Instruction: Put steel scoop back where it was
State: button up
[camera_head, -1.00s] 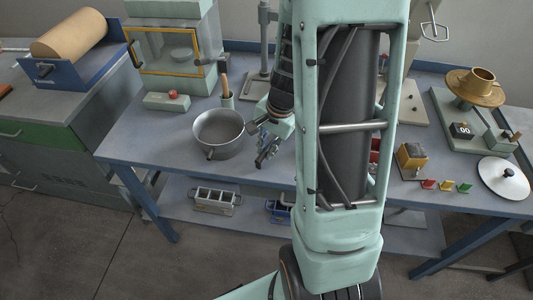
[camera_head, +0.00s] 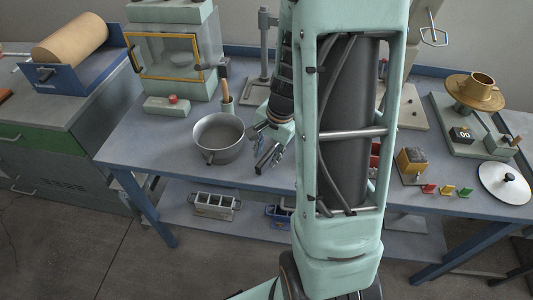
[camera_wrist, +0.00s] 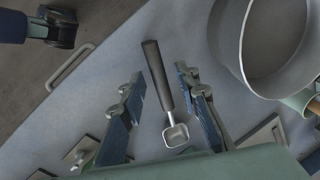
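The steel scoop (camera_wrist: 175,133) shows in the wrist view with its dark handle (camera_wrist: 157,72) pointing up and its small square bowl toward my gripper's base. It appears to lie on the blue-grey bench (camera_wrist: 130,65). My gripper (camera_wrist: 162,110) is open, with one finger on each side of the scoop and a visible gap to both. In the head view my gripper (camera_head: 270,155) is low over the bench, just right of the grey pot (camera_head: 212,150).
The pot (camera_wrist: 232,45) stands close on the right in the wrist view. Behind it are a wooden-handled tool in a holder (camera_head: 227,97) and a box with a red button (camera_head: 168,106). A stand (camera_head: 263,60) rises behind my gripper. The bench front left of the pot is clear.

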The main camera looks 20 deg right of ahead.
jog(key=p+v, duration=0.2)
jog(key=v, duration=1)
